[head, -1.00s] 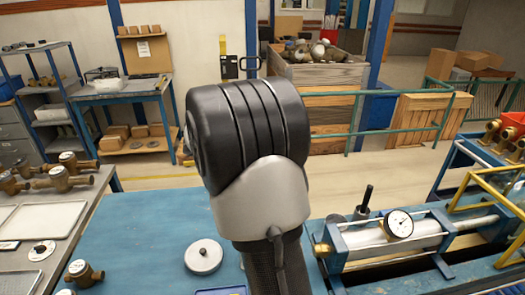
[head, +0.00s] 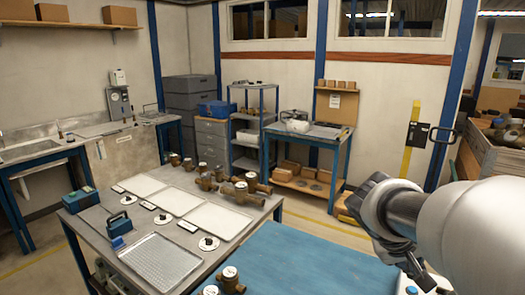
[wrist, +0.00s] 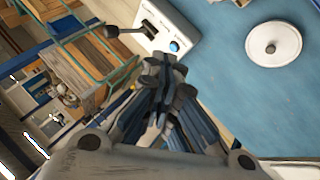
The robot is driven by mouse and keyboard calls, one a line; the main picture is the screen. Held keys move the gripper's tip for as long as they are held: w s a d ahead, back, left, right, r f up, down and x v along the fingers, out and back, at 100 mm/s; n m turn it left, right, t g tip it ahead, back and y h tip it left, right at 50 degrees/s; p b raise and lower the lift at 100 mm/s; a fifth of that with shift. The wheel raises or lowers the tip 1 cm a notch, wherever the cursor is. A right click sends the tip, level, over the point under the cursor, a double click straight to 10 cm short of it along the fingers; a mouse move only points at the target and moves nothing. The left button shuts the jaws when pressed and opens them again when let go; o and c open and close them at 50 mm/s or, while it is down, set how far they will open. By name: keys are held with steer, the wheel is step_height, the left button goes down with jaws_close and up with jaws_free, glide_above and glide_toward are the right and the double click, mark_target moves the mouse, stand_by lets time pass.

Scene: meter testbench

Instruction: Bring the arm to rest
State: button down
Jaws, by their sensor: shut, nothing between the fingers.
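My arm (head: 470,225) reaches in from the right edge of the head view, a pale link ending in a dark end part above the blue bench top (head: 310,262). In the wrist view my gripper (wrist: 165,70) is shut, its fingers together with nothing between them. It points over the bench, near a pale box with a black lever and a blue button (wrist: 165,25). A round white disc with a knob (wrist: 273,44) lies apart from the fingers on the blue top.
A grey table (head: 88,206) with trays, brass meters (head: 240,185) and white discs stands left of the blue bench. Shelves and a blue-framed workbench (head: 310,135) stand behind. Open floor lies between. A wooden crate (head: 490,155) is at the far right.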

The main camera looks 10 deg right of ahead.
steer(key=s+a+f+n+t+y, duration=0.1)
steer(key=s+a+n+y, duration=0.1)
steer(key=s+a, duration=0.5)
steer(key=s+a+f+n+t+y, duration=0.1)
steer(key=s+a+y, duration=0.4)
steer(key=a, duration=1.1)
steer(key=s+f, duration=0.1)
steer(key=s, duration=0.2)
steer(key=shift+f+n+t+y, duration=0.15)
steer(key=shift+n+t+y, duration=0.15)
steer(key=shift+n, duration=0.1)
steer(key=shift+d, duration=0.15)
